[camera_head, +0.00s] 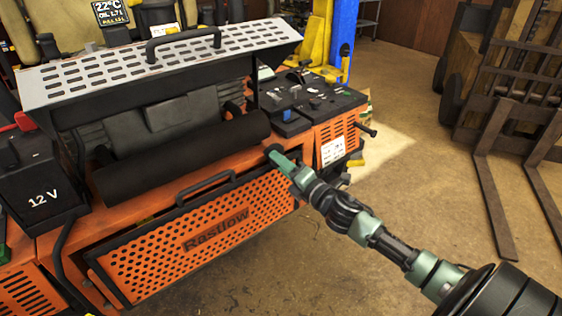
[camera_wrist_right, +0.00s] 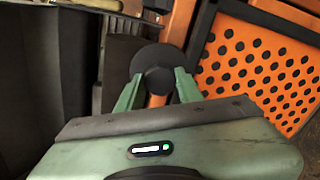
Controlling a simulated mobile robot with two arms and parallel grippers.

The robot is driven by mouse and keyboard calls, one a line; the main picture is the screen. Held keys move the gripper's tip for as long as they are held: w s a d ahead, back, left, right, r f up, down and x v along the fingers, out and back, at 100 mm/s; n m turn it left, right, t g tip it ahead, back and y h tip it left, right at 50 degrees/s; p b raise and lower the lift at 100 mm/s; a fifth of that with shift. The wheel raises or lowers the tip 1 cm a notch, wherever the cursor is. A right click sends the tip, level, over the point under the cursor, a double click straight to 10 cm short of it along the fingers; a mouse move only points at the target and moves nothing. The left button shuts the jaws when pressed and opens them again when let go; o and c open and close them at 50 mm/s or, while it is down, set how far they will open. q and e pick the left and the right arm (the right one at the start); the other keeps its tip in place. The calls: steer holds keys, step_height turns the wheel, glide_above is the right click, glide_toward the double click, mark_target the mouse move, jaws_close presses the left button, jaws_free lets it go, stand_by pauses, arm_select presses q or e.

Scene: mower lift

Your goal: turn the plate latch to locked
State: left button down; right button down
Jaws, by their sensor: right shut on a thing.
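The plate latch (camera_head: 270,149) is a dark round knob near the plate's upper right corner. My right gripper (camera_head: 277,158) reaches it from the right and is shut on it. In the right wrist view the latch's round black head (camera_wrist_right: 156,64) sits between the two green fingers, with part of the plate to its right. The latch's exact angle cannot be told. My left gripper is not clearly in view.
A black 12 V battery (camera_head: 40,185) stands at the left. A grey slotted cover (camera_head: 100,76) is above the black roller (camera_head: 185,155). A control panel (camera_head: 310,98) is at the machine's right end. Forklift tines (camera_head: 490,180) lie at the right, with open floor between.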

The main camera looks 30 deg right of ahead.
steer(key=shift+m+p, duration=0.65)
steer(key=shift+m, duration=1.65)
steer(key=c, duration=0.9)
jaws_free()
steer(key=shift+c, duration=0.2)
steer(key=s+b, duration=0.2)
steer(key=s, duration=0.5)
steer(key=shift+s+d, duration=0.35)
steer(key=shift+s, duration=0.05)
